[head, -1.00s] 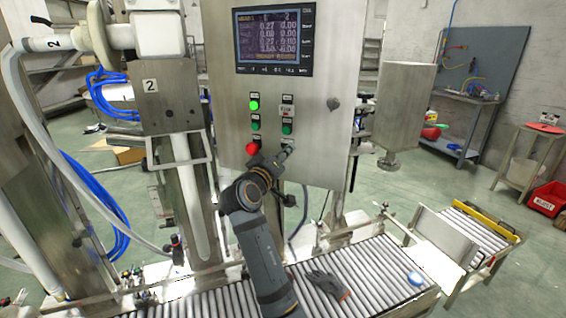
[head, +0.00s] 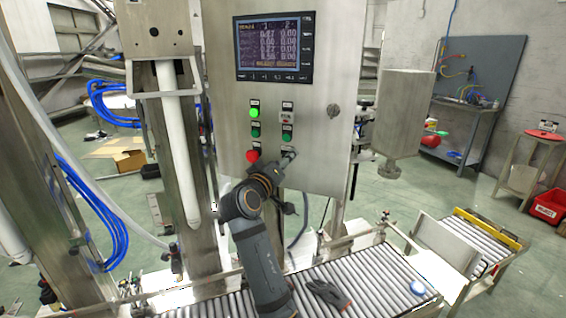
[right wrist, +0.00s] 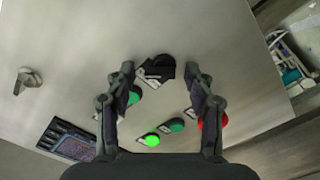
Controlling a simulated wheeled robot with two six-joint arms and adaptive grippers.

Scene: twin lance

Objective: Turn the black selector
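In the head view my right gripper (head: 284,162) is at the panel's lower part and largely hides the selector. My left gripper is in neither view.
Close to the right gripper are a red button (head: 253,155), green buttons (head: 287,134) and a lit green lamp (head: 254,112). A display (head: 274,46) is above. A white lance tube (head: 178,140) hangs left of the panel. A roller conveyor (head: 375,275) with a dark glove (head: 328,294) runs below.

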